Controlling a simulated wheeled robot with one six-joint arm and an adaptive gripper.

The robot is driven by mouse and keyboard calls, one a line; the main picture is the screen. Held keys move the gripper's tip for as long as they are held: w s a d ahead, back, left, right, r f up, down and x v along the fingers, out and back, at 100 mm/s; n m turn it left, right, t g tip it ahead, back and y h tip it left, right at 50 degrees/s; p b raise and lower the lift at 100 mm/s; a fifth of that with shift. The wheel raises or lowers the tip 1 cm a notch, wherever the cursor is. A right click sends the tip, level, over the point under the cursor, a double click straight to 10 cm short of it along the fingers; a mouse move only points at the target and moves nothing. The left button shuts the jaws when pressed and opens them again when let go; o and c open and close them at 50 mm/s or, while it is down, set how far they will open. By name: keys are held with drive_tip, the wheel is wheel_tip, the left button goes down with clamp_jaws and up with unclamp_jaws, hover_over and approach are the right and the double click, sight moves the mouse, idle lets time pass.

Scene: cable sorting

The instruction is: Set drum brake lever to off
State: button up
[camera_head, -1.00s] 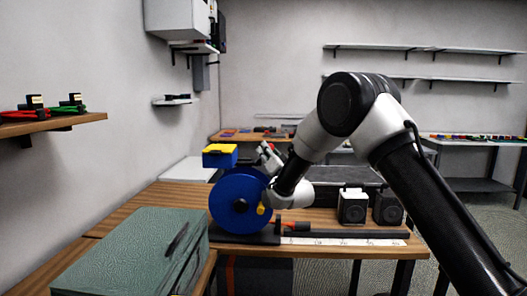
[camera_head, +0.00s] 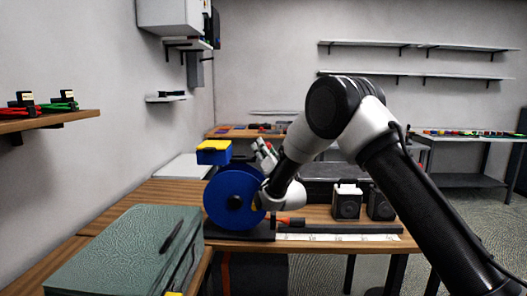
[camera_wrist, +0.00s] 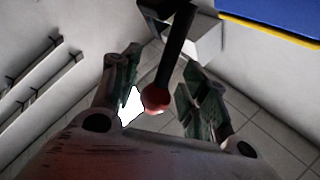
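The brake lever is a dark rod with a red ball knob (camera_wrist: 155,98) in the wrist view. It reaches down from the top of the picture, and the knob shows between my gripper's two fingers. My gripper (camera_wrist: 160,100) is open, with a visible gap on each side of the knob. In the head view, my gripper (camera_head: 265,153) points up behind the blue drum (camera_head: 232,197), close to its upper right edge. I cannot make out the lever in that view. The drum stands upright on a black base (camera_head: 240,235).
A blue box with a yellow top (camera_head: 214,152) is above the drum. A red-handled item (camera_head: 291,221) lies right of the base, near a white ruled strip (camera_head: 340,238). A green case (camera_head: 125,250) is front left.

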drive_tip(key=v, duration=1.2)
drive_tip(key=shift+c, duration=0.2)
